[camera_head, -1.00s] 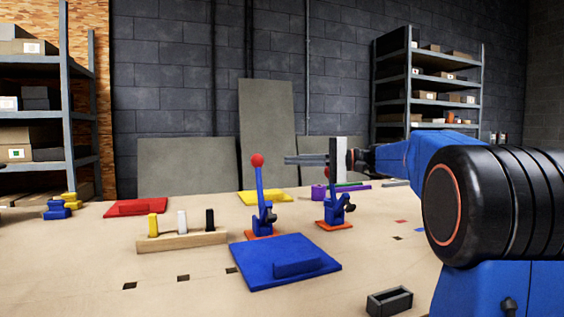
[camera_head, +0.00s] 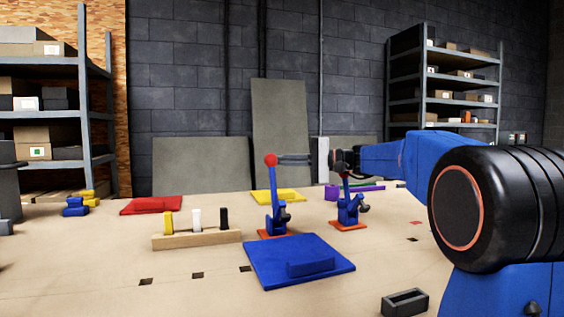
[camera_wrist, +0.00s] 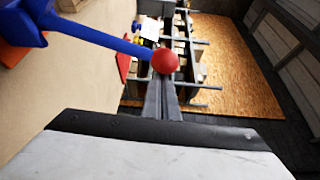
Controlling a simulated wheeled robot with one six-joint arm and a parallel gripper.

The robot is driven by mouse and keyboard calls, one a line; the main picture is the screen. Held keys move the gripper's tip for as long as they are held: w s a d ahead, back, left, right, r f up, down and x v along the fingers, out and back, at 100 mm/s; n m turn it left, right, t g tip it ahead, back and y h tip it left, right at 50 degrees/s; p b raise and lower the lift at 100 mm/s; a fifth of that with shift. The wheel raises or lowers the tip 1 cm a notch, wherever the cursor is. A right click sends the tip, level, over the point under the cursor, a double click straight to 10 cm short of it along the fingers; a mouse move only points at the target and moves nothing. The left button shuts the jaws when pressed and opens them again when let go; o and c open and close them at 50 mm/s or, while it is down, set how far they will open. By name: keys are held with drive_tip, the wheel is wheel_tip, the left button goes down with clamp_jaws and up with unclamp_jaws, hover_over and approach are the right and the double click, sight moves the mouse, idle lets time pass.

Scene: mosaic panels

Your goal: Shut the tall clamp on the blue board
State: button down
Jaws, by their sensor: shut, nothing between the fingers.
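A blue clamp (camera_head: 272,195) with a tall upright lever stands on an orange base just behind the blue board (camera_head: 260,268). Its lever ends in a red ball (camera_head: 270,160), also seen in the wrist view (camera_wrist: 164,61). My gripper (camera_head: 282,158) is shut and empty, level with the ball and at its right side. In the wrist view the shut fingers (camera_wrist: 167,82) reach to the ball; I cannot tell whether they touch it. The blue board lies flat with a raised blue block on it. The clamp's orange base looks separate from the board.
A second blue clamp (camera_head: 349,209) stands on an orange base to the right, below my arm. A wooden block with yellow, white and black pegs (camera_head: 197,240) is at the left. Red (camera_head: 150,205) and yellow (camera_head: 278,197) boards lie behind. A dark open box (camera_head: 405,302) sits in front.

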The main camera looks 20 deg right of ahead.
drive_tip(key=s+r+n+y, duration=0.1)
drive_tip(key=s+n, duration=0.3)
drive_tip(key=s, duration=0.4)
drive_tip(key=shift+s+r+t+y, duration=0.25)
drive_tip(key=shift+s+t+y, duration=0.05)
drive_tip(key=shift+y, duration=0.1)
idle(0.6)
